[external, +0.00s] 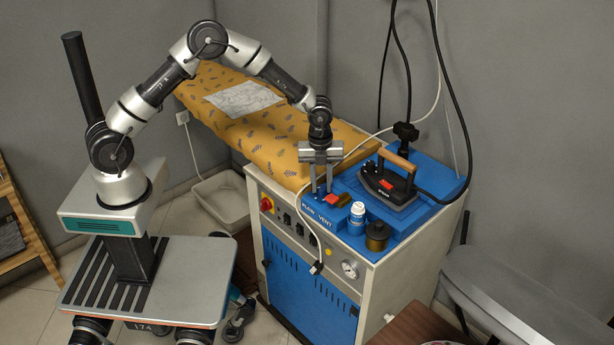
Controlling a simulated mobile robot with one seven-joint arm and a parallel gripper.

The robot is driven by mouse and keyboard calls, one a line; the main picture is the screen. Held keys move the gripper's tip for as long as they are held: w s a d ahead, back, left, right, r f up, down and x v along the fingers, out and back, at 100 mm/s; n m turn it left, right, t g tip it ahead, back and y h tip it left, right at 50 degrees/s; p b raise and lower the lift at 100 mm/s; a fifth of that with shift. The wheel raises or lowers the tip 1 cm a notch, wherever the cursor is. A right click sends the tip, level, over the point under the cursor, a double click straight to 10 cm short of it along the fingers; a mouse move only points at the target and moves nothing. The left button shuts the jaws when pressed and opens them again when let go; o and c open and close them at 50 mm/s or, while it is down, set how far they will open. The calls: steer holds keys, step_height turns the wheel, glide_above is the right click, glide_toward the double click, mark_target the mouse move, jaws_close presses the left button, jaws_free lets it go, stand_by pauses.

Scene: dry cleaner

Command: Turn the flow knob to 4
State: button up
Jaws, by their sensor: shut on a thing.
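My gripper (322,190) points straight down over the front left part of the blue top of the steam unit (388,245). Its two fingers reach down just behind the white lettering (321,216) on the front blue edge. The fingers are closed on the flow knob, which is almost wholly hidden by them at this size. The knob's pointer and the scale numbers cannot be read, so its setting cannot be told.
A padded yellow board (255,125) lies behind the gripper.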

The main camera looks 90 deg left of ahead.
mark_target(319, 187)
steer(key=m+p, duration=0.1)
steer(key=m, duration=0.3)
steer(key=shift+a+r+m+p, duration=0.1)
steer(key=shift+m+p, duration=0.25)
steer(key=shift+m, duration=0.05)
stand_by(0.4)
steer(key=o, duration=1)
steer(key=shift+o, duration=0.2)
step_height(319, 187, up, 17)
steer(key=shift+s+r, duration=0.15)
steer(key=shift+s, duration=0.2)
steer(key=shift+a, duration=0.1)
